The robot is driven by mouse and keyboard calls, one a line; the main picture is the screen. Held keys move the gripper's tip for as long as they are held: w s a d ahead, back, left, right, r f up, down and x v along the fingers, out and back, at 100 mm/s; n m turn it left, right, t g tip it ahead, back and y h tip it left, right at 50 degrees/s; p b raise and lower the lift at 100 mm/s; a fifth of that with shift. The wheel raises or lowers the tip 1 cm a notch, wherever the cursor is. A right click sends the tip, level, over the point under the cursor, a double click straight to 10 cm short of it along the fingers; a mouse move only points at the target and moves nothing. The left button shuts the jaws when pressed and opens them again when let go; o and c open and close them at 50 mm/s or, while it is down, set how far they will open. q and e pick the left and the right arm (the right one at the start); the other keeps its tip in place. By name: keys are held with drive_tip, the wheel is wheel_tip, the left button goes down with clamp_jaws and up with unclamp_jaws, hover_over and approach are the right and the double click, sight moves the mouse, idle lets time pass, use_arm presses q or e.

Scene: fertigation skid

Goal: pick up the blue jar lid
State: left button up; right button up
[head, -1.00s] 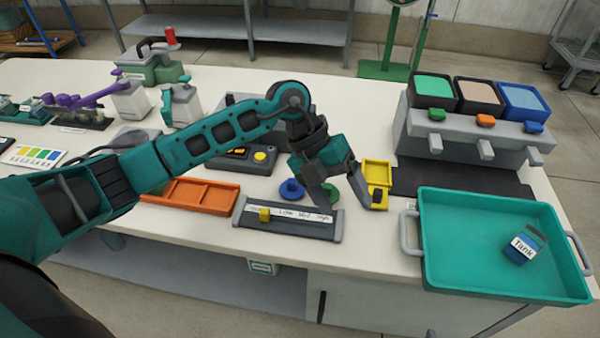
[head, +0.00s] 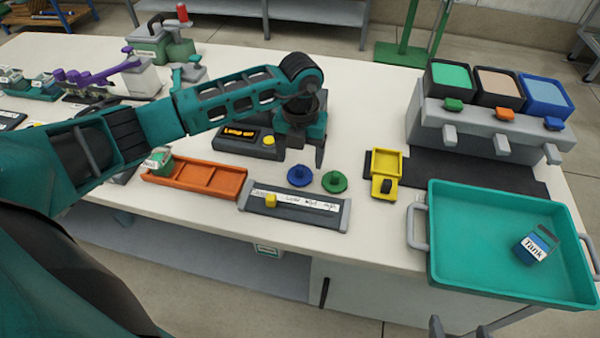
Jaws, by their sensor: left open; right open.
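The blue jar lid (head: 300,175) is a round disc with a knob on top, lying on the white bench near the middle of the head view. A similar green lid (head: 334,181) lies just right of it. My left gripper (head: 301,155) points down, just behind and above the blue lid, apart from it. It is open and empty; its right finger shows clearly, the other is hard to make out against the dark box. My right gripper (head: 460,329) shows only its fingertips at the bottom edge, below the teal tray, open with nothing between them.
A grey slider panel (head: 293,212) lies in front of the lids, with an orange tray (head: 195,182) to its left. A yellow holder (head: 386,165) stands right of the lids. A teal tray (head: 440,275) holds a tank-labelled block (head: 537,244). A dispenser rack (head: 480,130) stands behind.

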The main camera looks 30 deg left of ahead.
sight(300, 166)
use_arm(q)
wheel_tip(300, 166, down, 4)
drive_tip(key=shift+s+f, duration=0.15)
drive_tip(key=shift+c, duration=0.2)
drive_tip(key=c, duration=0.8)
